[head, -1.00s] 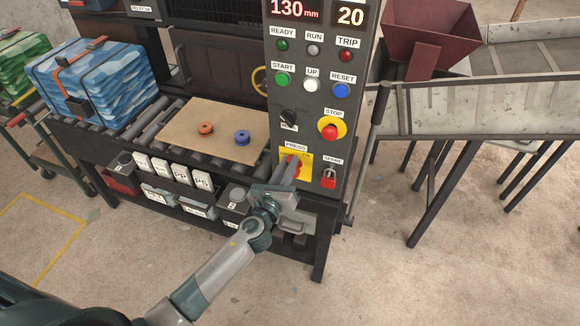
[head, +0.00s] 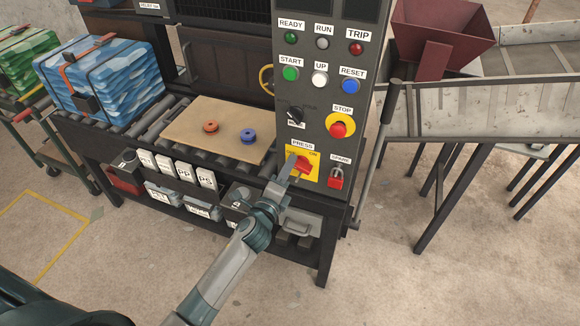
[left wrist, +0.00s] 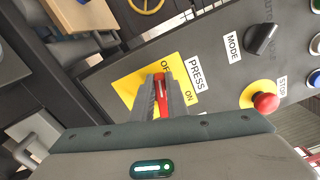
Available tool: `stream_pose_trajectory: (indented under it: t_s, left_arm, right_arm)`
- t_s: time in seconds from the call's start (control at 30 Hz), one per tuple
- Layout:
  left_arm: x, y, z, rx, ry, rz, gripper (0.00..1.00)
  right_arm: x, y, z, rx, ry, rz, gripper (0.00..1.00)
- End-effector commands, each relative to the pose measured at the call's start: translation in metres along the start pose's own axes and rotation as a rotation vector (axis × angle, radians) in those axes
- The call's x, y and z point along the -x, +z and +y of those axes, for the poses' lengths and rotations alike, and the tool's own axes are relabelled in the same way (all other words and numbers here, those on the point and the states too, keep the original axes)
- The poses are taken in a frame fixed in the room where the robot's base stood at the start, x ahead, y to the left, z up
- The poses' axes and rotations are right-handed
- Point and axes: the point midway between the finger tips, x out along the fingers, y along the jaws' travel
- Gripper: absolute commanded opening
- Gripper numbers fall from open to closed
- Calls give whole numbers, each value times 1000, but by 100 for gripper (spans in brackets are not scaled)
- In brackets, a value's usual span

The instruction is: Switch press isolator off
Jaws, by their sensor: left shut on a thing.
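The press isolator is a red rotary handle (head: 305,167) on a yellow plate (head: 313,175) under the PRESS label, low on the dark control panel. My left gripper (head: 294,168) reaches it from the lower left. In the left wrist view, its two fingers (left wrist: 161,98) are shut around the red handle (left wrist: 160,88). The handle lies roughly crosswise on the panel, one end close to the OFF mark; the ON mark shows beside it. The fingers hide part of the handle and plate. My right gripper is not in view.
A red padlock-like item (head: 336,178) hangs right of the isolator. Above are the red STOP button (head: 339,129) and the black MODE knob (head: 296,116). A board with two discs (head: 220,125) lies on rollers at left. Floor in front is clear.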

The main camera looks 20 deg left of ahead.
Motion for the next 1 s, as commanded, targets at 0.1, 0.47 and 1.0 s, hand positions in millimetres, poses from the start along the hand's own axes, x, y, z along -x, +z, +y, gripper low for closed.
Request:
stream_pose_trajectory:
  t_s: [0.1,0.47,1.0]
  left_arm:
    - [0,0,4,98,1,-2,0]
    - [0,-1,9,287,2,-1,0]
    - [0,-1,10,318,3,-1,0]
  right_arm:
    - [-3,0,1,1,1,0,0]
    - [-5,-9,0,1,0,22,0]
    - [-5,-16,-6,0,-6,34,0]
